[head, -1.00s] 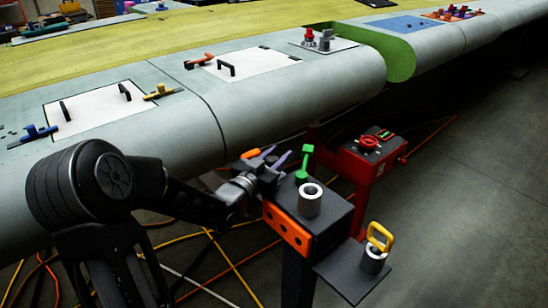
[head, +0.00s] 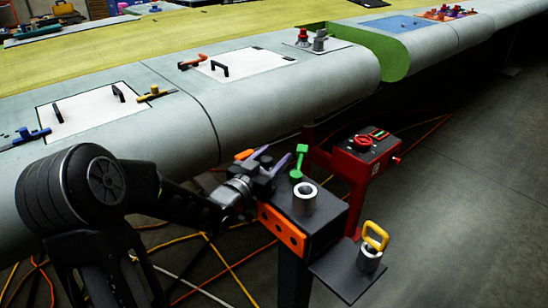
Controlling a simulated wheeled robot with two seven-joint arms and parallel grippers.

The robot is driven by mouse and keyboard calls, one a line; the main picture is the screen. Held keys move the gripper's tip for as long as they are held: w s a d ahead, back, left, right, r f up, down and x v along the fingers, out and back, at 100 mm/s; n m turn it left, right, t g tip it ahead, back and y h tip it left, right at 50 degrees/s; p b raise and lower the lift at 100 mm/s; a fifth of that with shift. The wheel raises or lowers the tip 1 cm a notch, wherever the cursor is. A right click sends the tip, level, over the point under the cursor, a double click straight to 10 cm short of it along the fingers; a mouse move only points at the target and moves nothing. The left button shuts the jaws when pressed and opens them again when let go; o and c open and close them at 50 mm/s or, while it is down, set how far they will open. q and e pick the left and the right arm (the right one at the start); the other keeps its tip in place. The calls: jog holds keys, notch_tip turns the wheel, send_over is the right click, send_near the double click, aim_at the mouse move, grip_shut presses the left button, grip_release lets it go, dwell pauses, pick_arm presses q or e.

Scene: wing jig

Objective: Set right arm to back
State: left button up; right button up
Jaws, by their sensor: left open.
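My left arm comes in from the left, low in the head view. Its gripper (head: 270,160) is open, with two purple fingers apart and nothing seen between them. It is at the left back edge of a dark stand (head: 326,218), near a green handled tool (head: 299,163). I cannot tell whether it touches anything there. My right arm and right gripper are not in view.
A grey metal ring (head: 305,199) stands on the dark stand. An orange holed block (head: 281,230) is on its side. A yellow handle (head: 375,236) rises from a cup on a lower shelf. A red box (head: 351,178) stands behind. The wing (head: 300,88) runs across the back.

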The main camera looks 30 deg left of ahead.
aim_at(265, 167)
pick_arm(q)
jog(key=s+b, duration=0.1)
jog(key=s, duration=0.6)
jog(key=shift+s+d, duration=0.1)
jog(key=shift+s, duration=0.15)
jog(key=shift+f, duration=0.1)
